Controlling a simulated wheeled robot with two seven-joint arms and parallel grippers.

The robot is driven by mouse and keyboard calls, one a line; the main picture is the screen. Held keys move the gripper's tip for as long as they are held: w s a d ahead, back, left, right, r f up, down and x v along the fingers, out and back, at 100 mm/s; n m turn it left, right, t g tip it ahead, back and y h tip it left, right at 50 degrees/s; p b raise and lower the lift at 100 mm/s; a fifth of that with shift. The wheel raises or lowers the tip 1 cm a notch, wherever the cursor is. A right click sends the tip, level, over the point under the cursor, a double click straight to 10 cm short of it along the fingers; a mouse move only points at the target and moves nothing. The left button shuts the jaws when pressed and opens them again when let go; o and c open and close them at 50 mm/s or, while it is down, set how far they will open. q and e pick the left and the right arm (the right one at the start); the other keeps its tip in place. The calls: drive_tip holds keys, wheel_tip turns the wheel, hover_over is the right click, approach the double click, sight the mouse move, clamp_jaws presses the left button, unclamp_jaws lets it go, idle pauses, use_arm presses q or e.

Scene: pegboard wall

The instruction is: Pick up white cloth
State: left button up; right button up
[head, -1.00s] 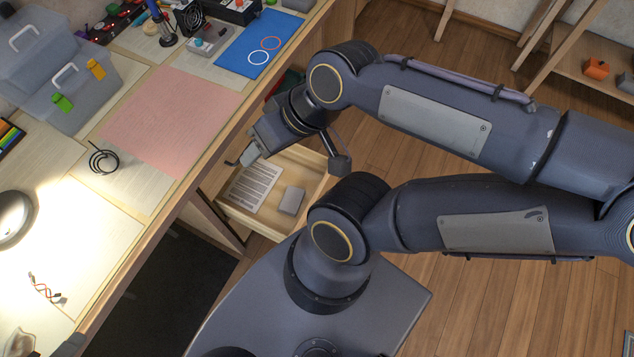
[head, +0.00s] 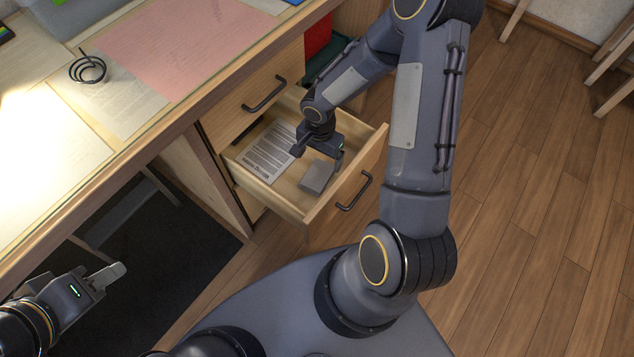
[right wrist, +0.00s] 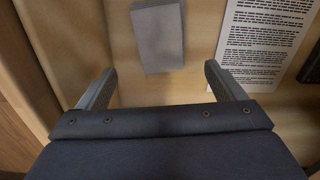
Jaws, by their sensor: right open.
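A small light-grey, flat rectangular piece (head: 318,177) lies in the open drawer (head: 352,182). It is the nearest match to the white cloth, though I cannot tell that it is fabric. It also shows in the right wrist view (right wrist: 158,38), just beyond the fingertips and roughly between their lines. My right gripper (head: 317,160) points down over the drawer, open and empty, beside the grey piece. In the right wrist view its two fingers (right wrist: 159,72) stand wide apart. My left gripper (head: 108,275) is at the lower left, away from the drawer; its finger gap is not clear.
A printed sheet (head: 267,155) lies in the drawer left of the grey piece. The drawer walls stand close around my right gripper. The desk (head: 130,95) overhangs at the left, with a pink mat (head: 175,40) and a black cable coil (head: 88,70).

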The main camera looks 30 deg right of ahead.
sight(317, 175)
drive_tip(key=f+b, duration=0.1)
drive_tip(key=f, duration=0.3)
drive_tip(key=a+f+b, duration=0.1)
drive_tip(key=f, duration=0.2)
drive_tip(key=shift+s+a+b, duration=0.1)
drive_tip(key=shift+s+b, duration=0.05)
drive_tip(key=shift+b, duration=0.15)
drive_tip(key=shift+f, duration=0.45)
drive_tip(key=shift+c, duration=0.4)
drive_tip(key=c, duration=1)
